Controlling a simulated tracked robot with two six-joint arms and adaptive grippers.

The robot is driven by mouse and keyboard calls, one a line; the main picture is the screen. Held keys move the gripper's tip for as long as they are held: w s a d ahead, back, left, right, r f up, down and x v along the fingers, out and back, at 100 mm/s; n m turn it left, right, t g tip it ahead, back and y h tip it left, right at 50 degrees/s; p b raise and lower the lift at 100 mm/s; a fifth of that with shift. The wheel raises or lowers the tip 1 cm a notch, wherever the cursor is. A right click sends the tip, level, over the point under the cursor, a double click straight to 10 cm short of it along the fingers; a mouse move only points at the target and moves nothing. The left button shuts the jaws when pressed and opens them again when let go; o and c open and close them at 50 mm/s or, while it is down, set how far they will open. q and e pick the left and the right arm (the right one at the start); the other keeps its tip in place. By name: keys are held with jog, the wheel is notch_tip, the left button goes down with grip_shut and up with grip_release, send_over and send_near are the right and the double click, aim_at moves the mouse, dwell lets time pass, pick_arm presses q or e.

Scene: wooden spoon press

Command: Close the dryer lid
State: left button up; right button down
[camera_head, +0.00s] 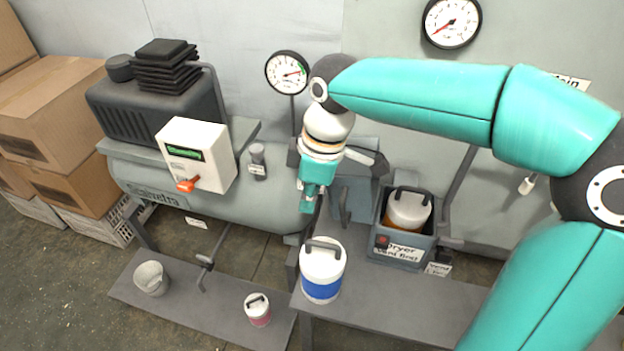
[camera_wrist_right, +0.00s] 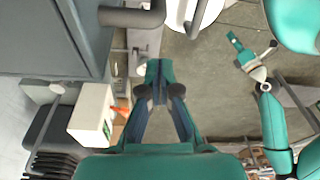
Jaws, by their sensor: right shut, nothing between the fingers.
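The dryer is a grey box (camera_head: 408,256) labelled "Dryer", standing on the right bench. Its top is open, with a white and amber canister (camera_head: 408,212) inside. A grey-blue panel with a dark handle (camera_head: 345,205), which looks like the raised lid, stands left of the box. A large grey surface (camera_wrist_right: 45,35) fills the upper left of the wrist view; I cannot tell whether it is the lid. My right gripper (camera_head: 308,198) points down just left of the panel, its fingers (camera_wrist_right: 160,88) shut and empty. My left gripper (camera_wrist_right: 254,58) shows only in the wrist view, small, its opening unclear.
A white canister with a blue band (camera_head: 321,272) stands on the bench in front of my right gripper. A grey tank (camera_head: 220,195) and a white control box (camera_head: 198,157) are left. A bucket (camera_head: 152,278) and small canister (camera_head: 257,310) stand on the lower shelf.

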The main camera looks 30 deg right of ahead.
aim_at(332, 199)
jog(key=shift+s+d+r, duration=0.2)
jog(key=shift+s+d, duration=0.45)
jog(key=shift+d, duration=0.15)
jog(key=shift+s+d+r, duration=0.15)
jog(key=shift+s+d, duration=0.5)
jog(key=shift+d, duration=0.1)
